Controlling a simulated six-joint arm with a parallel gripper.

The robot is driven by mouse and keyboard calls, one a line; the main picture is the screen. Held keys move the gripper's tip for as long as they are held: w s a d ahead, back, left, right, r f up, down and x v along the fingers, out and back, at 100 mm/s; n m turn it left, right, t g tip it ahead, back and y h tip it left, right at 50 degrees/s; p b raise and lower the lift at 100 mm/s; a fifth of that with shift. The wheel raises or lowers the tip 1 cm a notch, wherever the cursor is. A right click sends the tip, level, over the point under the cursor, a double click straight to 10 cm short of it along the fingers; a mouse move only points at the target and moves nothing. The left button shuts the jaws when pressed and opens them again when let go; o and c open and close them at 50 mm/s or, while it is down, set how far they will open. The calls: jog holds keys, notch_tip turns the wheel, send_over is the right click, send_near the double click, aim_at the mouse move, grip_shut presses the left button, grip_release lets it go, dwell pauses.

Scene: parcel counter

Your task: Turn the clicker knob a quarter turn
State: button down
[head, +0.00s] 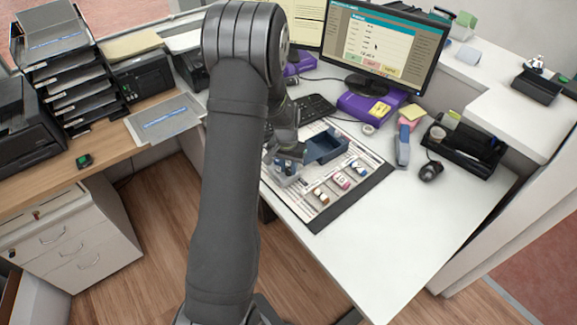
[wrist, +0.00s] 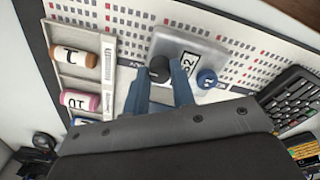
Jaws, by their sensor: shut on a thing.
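The clicker is a silver-grey box with a label reading like "52" (wrist: 196,55); it lies on the printed sheet in the wrist view. Its dark round knob (wrist: 160,67) sits between the two blue-grey fingertips of my gripper (wrist: 164,82). The fingers are shut on the knob, one on each side. A blue round part (wrist: 207,78) shows at the clicker's right edge; I cannot tell if it belongs to it. In the head view my gripper (head: 288,156) is low over the sheet, and the clicker (head: 284,172) is partly hidden below it.
A pale tray (wrist: 108,60) holds brown, pink and blue cylinders. The keyboard (head: 313,107) lies behind. The white counter (head: 370,250) in front of the mat is clear.

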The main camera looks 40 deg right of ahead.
jog(key=m, duration=0.3)
jog(key=shift+m, duration=0.3)
jog(key=m, duration=0.4)
jog(key=shift+m, duration=0.3)
jog(key=m, duration=0.4)
jog(key=shift+y, duration=0.4)
jog(key=shift+d+m, duration=0.1)
jog(key=shift+m, duration=1.8)
jog(key=c, duration=1.2)
grip_release()
